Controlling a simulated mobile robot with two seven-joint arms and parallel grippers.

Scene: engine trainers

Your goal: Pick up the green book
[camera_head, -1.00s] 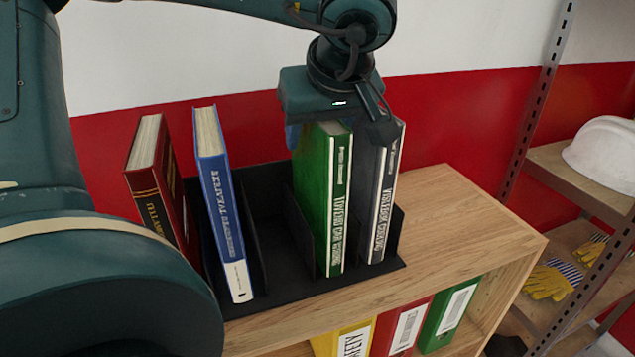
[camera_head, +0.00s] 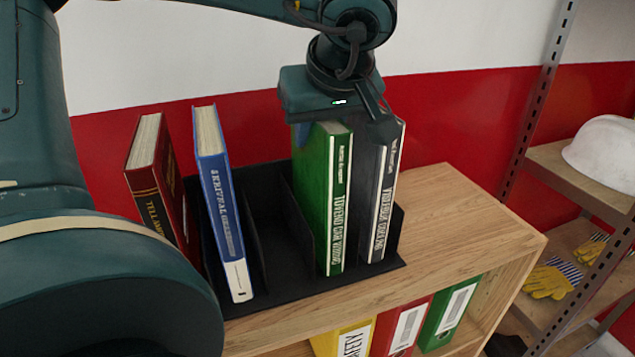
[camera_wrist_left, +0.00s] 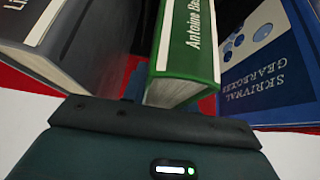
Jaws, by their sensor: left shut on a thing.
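The green book (camera_head: 325,195) stands upright in the black book rack (camera_head: 275,236), its white-striped spine facing the front. My left gripper (camera_head: 336,127) is over the book's top edge, pointing down, and is shut on it. A bluish finger shows at the book's left side; the other finger is mostly hidden between the green book and the dark grey book. In the left wrist view the green book (camera_wrist_left: 190,45) lies in the middle, its page edges close to the gripper body. My right gripper is not in view.
The dark grey book (camera_head: 382,195) stands close on the right. A blue book (camera_head: 218,190) and a red book (camera_head: 150,180) lean on the left. The rack stands on a wooden shelf (camera_head: 455,225) with binders below. A metal rack with a white helmet (camera_head: 603,150) is at right.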

